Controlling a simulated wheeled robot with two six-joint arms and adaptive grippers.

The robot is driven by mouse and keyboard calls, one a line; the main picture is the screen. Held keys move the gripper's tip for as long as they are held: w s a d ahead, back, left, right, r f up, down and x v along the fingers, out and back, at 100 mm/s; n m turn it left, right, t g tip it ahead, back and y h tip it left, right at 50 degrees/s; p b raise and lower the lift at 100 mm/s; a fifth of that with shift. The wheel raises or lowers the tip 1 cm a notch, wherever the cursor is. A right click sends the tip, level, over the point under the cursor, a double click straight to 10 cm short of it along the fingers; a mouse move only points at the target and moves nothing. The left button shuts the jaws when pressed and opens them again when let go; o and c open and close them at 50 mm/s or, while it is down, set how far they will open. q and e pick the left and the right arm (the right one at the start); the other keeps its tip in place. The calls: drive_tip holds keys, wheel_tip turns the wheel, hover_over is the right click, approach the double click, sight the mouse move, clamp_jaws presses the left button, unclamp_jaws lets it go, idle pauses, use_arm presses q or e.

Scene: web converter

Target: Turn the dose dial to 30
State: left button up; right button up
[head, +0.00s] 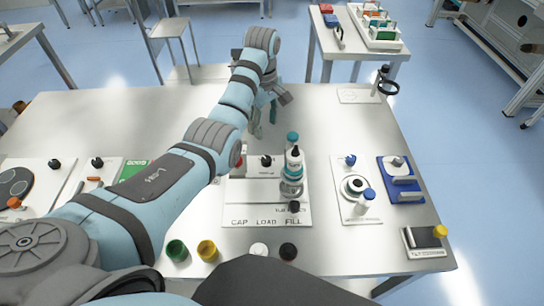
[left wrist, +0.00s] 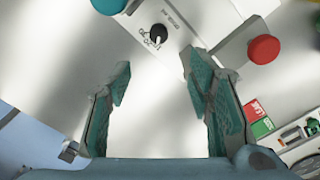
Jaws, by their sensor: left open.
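A black round knob with a white pointer line (left wrist: 158,34), likely the dose dial, sits on a white plate in the left wrist view. In the head view, a black knob (head: 266,161) at the back of the CAP LOAD FILL station looks like the same one. My left gripper (head: 265,112) is over the table behind that station. In the left wrist view its teal fingers (left wrist: 157,85) are spread and empty, with the knob beyond the tips and apart from them. My right gripper is not in view.
A red round button (left wrist: 264,49) is right of the knob in the left wrist view. A bottle with a dark tip (head: 292,170) stands on the station. Right are a plate with a blue knob (head: 350,160) and a blue device (head: 400,190). The table's back left is clear.

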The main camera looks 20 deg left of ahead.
sight(266, 159)
use_arm(q)
wheel_tip(266, 159, down, 15)
drive_tip(key=b, duration=0.3)
drive_tip(key=shift+d+r, duration=0.15)
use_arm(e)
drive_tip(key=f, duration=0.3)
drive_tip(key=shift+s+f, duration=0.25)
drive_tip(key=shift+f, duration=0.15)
use_arm(q)
clamp_jaws()
drive_tip(key=shift+r, duration=0.1)
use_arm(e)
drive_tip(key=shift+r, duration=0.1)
